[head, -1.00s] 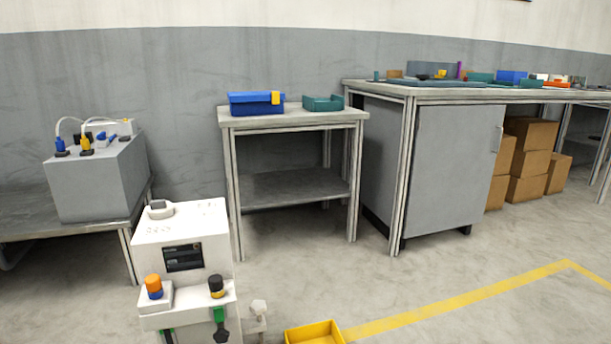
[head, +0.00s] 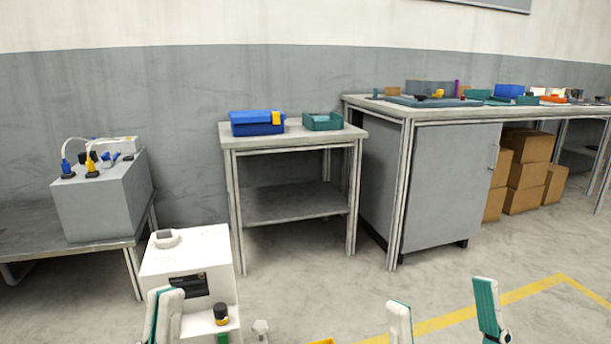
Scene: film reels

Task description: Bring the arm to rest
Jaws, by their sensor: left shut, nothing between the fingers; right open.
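My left gripper (head: 166,295) shows at the bottom left of the head view, its white and green fingers together with nothing between them. It overlaps the front of the white machine (head: 188,255) in the picture; I cannot tell how far apart they are. My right gripper (head: 441,291) is at the bottom right, with its two fingers wide apart and empty over the floor. The arms behind both grippers are out of view.
A small table (head: 290,139) holds a blue case (head: 257,123) and a teal bin (head: 322,121). A long workbench (head: 425,112) with a grey cabinet is at right. A grey box (head: 103,202) stands at left. Yellow tape (head: 515,293) marks open floor. A yellow bin's edge (head: 323,341) shows.

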